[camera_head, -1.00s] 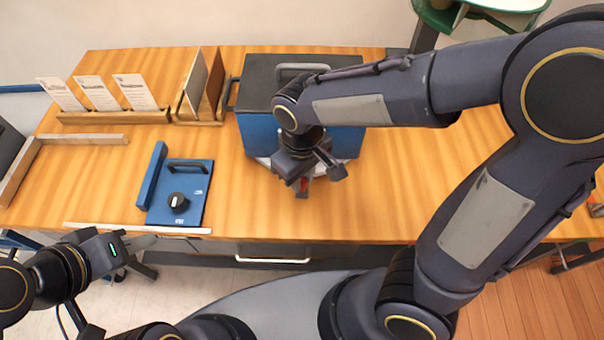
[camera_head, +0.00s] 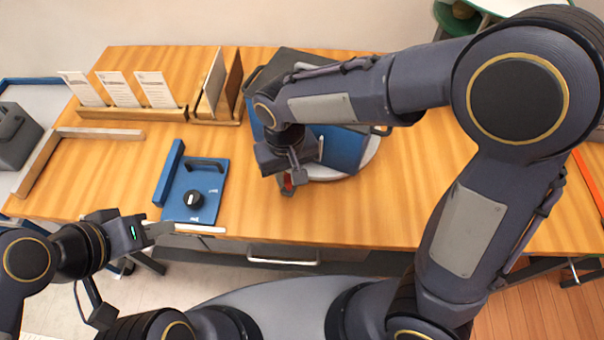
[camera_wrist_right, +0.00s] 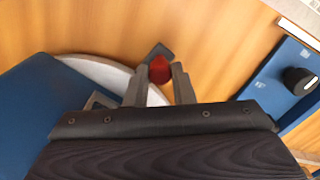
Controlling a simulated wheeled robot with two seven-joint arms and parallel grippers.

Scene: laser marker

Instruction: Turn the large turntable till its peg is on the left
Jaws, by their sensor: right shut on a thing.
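The large turntable (camera_head: 371,158) is a pale round disc on the bench, mostly hidden under a blue box with a dark lid. Its rim also shows in the right wrist view (camera_wrist_right: 105,72). The red peg (camera_wrist_right: 160,69) stands at the rim, between my right gripper's fingers. In the head view the peg (camera_head: 288,183) is at the front left of the disc. My right gripper (camera_head: 290,178) is shut on the peg.
The blue box (camera_head: 343,148) sits on the turntable. A blue panel with a black knob (camera_head: 194,199) lies to the left. Card holders (camera_head: 130,112) and upright boards (camera_head: 222,90) stand behind. The bench is clear right of the turntable.

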